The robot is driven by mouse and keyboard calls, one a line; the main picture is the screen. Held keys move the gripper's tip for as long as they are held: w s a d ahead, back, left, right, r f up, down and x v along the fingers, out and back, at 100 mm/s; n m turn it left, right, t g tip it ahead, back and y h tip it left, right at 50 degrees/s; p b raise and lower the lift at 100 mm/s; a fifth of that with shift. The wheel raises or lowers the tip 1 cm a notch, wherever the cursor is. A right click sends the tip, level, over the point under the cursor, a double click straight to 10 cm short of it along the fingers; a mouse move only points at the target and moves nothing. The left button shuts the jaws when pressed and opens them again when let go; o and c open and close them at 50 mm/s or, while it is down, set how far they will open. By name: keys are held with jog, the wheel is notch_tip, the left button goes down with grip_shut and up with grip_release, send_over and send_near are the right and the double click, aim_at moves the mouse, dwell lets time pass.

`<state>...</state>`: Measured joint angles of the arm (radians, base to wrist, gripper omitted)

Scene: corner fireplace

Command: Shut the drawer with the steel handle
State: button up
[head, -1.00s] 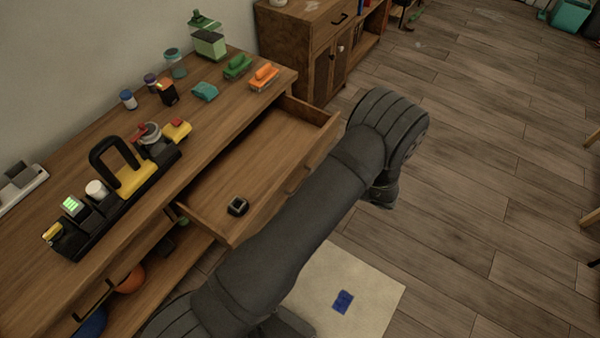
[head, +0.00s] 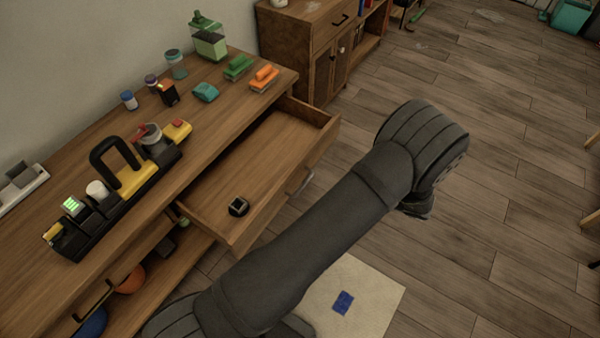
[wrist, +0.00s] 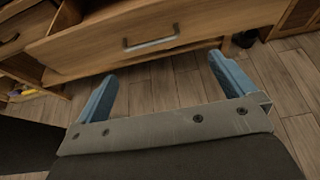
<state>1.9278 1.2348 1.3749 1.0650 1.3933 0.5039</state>
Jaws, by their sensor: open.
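The open drawer (head: 262,160) sticks out from the wooden desk in the head view, with a dark watch-like object (head: 238,207) lying inside it. Its steel handle (head: 301,182) shows on the front panel. In the wrist view the drawer front (wrist: 190,35) spans the top, with the steel handle (wrist: 151,42) near its middle. My gripper (wrist: 165,85) is open and empty, its two blue fingers wide apart. The fingers point toward the drawer front, and the handle lies beyond and between them, apart from them. In the head view my arm hides the gripper.
The desk top (head: 215,115) holds a black and yellow tool caddy (head: 125,180), jars and several small items. A second cabinet (head: 305,50) stands behind the desk's far end. A pale mat (head: 375,300) with a blue patch (head: 343,302) lies on the floor.

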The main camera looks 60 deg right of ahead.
jog(key=shift+s+r, duration=0.15)
jog(key=shift+s, duration=0.15)
